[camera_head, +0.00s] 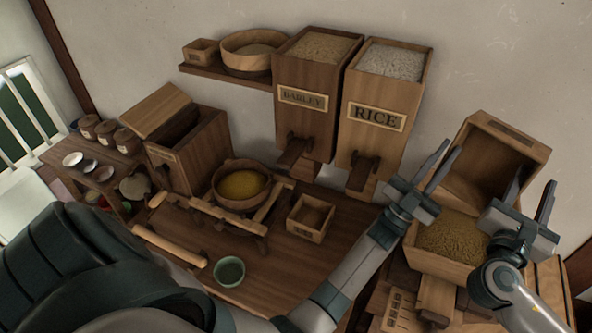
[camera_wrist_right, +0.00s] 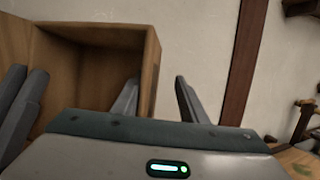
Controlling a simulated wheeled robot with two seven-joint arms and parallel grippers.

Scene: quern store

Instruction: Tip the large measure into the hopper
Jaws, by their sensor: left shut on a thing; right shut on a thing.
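The large measure (camera_head: 490,127) is a wooden box tipped over the hopper, its open mouth facing me. Its visible inside shows bare wood. It also shows in the right wrist view (camera_wrist_right: 90,68). My left gripper (camera_head: 441,166) is shut on its left wall. My right gripper (camera_head: 535,180) is shut on its right wall, one finger inside and one outside. The hopper (camera_head: 437,264) stands below the measure, with brown grain (camera_head: 452,236) in it. My right gripper hides part of the hopper's right side.
Barley (camera_head: 302,112) and rice (camera_head: 379,113) bins hang on the wall left of the measure. On the bench (camera_head: 285,265) are a small wooden box (camera_head: 311,218), a green bowl (camera_head: 229,271) and a round tub (camera_head: 240,185). Bare bench lies between the bowl and small box.

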